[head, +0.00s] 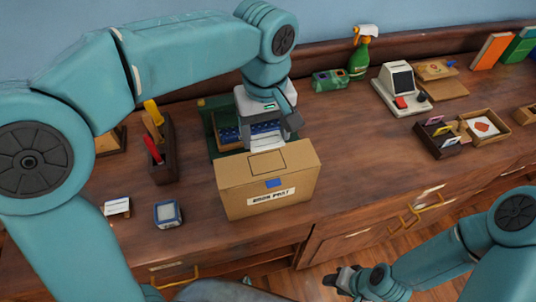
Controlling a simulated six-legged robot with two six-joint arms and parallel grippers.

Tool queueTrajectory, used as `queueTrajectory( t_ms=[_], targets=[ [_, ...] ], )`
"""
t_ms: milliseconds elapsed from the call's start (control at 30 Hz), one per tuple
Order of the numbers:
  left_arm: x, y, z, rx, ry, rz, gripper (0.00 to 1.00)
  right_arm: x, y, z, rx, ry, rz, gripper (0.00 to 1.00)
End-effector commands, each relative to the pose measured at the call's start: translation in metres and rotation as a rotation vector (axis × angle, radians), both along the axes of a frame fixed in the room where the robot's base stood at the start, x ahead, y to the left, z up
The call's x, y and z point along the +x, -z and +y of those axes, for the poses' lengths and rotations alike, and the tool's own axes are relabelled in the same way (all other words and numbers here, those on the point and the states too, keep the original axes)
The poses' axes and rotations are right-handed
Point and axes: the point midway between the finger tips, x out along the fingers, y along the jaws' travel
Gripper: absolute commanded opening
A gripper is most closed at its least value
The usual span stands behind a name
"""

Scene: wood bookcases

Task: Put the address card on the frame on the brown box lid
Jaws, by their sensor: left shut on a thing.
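The brown box (266,196) stands closed on the wooden counter, with a "BOOK POST" label and a blue patch on its front. A thin dark rectangular frame (267,161) is drawn on its lid. My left gripper (266,138) is at the box's rear edge, pointing down. It is shut on a white card with dark lines, which looks like the address card (265,129). The card is behind the frame in the picture; its lower edge and contact with the lid are unclear. My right gripper (342,280) is low at the front, away from the box; its jaws are unclear.
A green crate (222,143) stands behind the box. A dark tool holder (160,152), a small white card block (117,206) and a blue-topped pad (168,213) are left. A card terminal (402,88) and trays (440,140) are right. Counter right of the box is clear.

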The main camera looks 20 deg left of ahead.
Motion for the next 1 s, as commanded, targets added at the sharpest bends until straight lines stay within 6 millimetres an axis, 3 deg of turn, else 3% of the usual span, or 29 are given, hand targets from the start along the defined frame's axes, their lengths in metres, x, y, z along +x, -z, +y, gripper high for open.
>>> queueTrajectory(
  t_ms=[100, 267, 500, 933, 967, 1000],
  targets=[
    [0.000, 0.023, 0.000, 0.002, 0.000, 0.003, 0.43, 0.000, 0.002, 0.000, 0.000, 0.000, 0.000, 0.43],
    [0.002, 0.037, -0.002, 0.001, 0.002, 0.001, 0.43, 0.000, 0.002, 0.000, 0.000, 0.000, 0.000, 0.43],
    [0.002, 0.072, -0.003, 0.001, 0.001, 0.002, 0.43, 0.000, 0.004, 0.000, 0.000, 0.000, 0.000, 0.43],
    [0.002, 0.080, -0.003, 0.001, 0.002, -0.001, 0.43, 0.000, 0.008, 0.000, 0.000, 0.000, 0.000, 0.43],
    [0.002, 0.079, -0.003, 0.001, 0.002, -0.001, 0.77, 0.000, 0.007, 0.000, 0.000, 0.000, 0.000, 0.43],
    [0.002, 0.079, -0.003, 0.001, 0.002, -0.001, 0.90, 0.000, 0.007, 0.000, 0.000, 0.000, 0.000, 0.43]
  ],
)
